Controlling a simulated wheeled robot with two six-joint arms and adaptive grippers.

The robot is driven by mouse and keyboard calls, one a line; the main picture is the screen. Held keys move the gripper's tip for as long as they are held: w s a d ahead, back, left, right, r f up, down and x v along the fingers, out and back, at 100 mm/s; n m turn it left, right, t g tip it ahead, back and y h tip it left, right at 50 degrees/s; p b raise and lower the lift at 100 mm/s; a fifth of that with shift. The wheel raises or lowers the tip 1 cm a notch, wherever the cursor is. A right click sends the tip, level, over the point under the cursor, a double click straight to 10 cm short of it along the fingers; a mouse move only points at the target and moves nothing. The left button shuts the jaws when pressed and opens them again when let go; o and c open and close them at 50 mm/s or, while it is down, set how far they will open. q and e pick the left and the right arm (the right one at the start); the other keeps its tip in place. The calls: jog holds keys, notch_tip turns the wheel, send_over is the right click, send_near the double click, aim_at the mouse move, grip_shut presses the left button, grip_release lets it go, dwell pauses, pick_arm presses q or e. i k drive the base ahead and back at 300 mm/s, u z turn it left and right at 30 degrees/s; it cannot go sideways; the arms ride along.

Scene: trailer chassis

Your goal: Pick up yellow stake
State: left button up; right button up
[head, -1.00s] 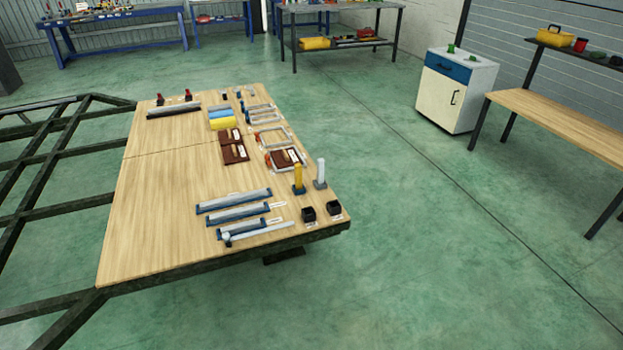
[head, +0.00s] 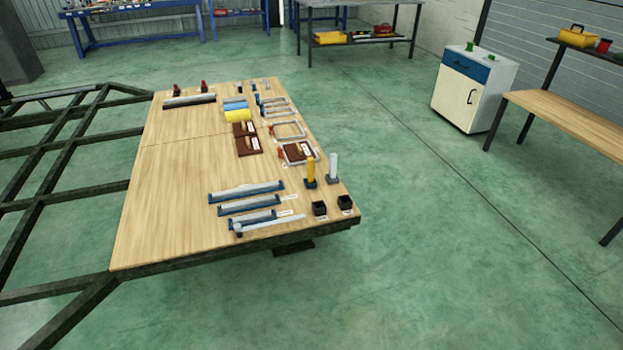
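The yellow stake (head: 311,170) stands upright in a small dark blue base near the right edge of the wooden table top (head: 165,200). A white-grey stake (head: 333,167) stands upright just to its right in a similar dark base. Neither of my grippers shows in the head view, and nothing is touching the yellow stake.
Two small black boxes (head: 320,208) sit at the table's near right corner. Long grey bars in blue holders (head: 246,192) lie left of them. Clamp frames and brown blocks (head: 248,146) lie behind. A dark chassis frame (head: 50,215) extends left. The green floor (head: 450,230) right of the table is clear.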

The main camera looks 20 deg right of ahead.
aim_at(310, 161)
jog(key=u, duration=0.25)
jog(key=k, duration=0.25)
jog(key=z, duration=1.5)
jog(key=i, duration=1)
jog(key=z, duration=0.4)
jog(key=i, duration=1.35)
jog(key=u, duration=0.6)
jog(key=i, duration=0.6)
jog(key=u, duration=0.4)
